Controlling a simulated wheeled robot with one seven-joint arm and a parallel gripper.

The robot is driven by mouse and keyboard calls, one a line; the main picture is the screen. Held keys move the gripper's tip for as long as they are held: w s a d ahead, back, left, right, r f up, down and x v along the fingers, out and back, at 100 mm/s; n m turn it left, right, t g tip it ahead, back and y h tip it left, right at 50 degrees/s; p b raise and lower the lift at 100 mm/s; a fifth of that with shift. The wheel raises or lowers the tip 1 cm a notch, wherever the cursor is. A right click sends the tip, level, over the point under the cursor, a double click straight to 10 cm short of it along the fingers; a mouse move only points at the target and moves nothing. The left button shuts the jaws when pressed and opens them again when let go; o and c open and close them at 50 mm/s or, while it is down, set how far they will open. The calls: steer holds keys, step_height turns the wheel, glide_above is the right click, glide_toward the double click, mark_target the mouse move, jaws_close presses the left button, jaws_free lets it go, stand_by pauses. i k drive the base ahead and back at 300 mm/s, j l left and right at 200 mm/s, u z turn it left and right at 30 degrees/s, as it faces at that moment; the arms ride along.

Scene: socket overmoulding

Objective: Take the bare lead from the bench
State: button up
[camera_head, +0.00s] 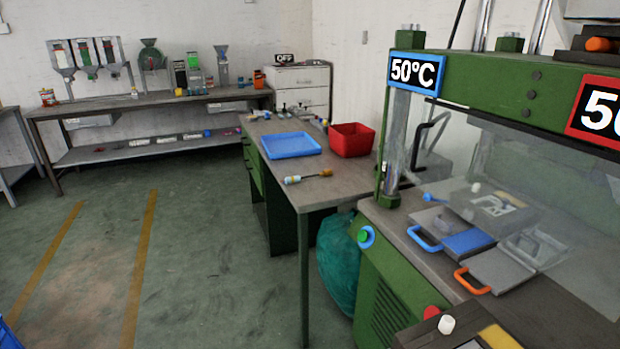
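The bench (325,200) stands in the middle of the view, with a grey-brown top and green drawers below. I cannot clearly pick out a bare lead on it. A slim tool-like item (308,178) with a pale blue end and an orange-brown end lies near the bench's front. Small metallic items (285,112) sit at its far end, too small to make out. My gripper is not in view.
A blue tray (291,145) and a red bin (352,140) sit on the bench. A green press (470,90) with blue- and orange-handled plates stands at right. A teal bag (337,262) sits between bench and press. The floor (205,250) at left is clear.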

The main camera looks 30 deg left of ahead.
mark_target(296, 178)
steer(key=i+j+u, duration=0.25)
steer(key=j+u, duration=0.2)
steer(key=i+j+u, duration=0.3)
steer(key=u, duration=0.15)
steer(key=i+j+u, duration=0.3)
steer(key=u, duration=0.15)
steer(key=i+u, duration=0.4)
steer(key=i+j+z, duration=0.15)
steer(key=i, duration=0.3)
steer(key=i+j+z, duration=0.2)
steer(key=i, duration=0.25)
steer(key=i+j+z, duration=0.15)
steer(key=i, duration=0.3)
steer(key=i+j+z, duration=0.15)
steer(key=i, duration=0.25)
steer(key=j, duration=0.1)
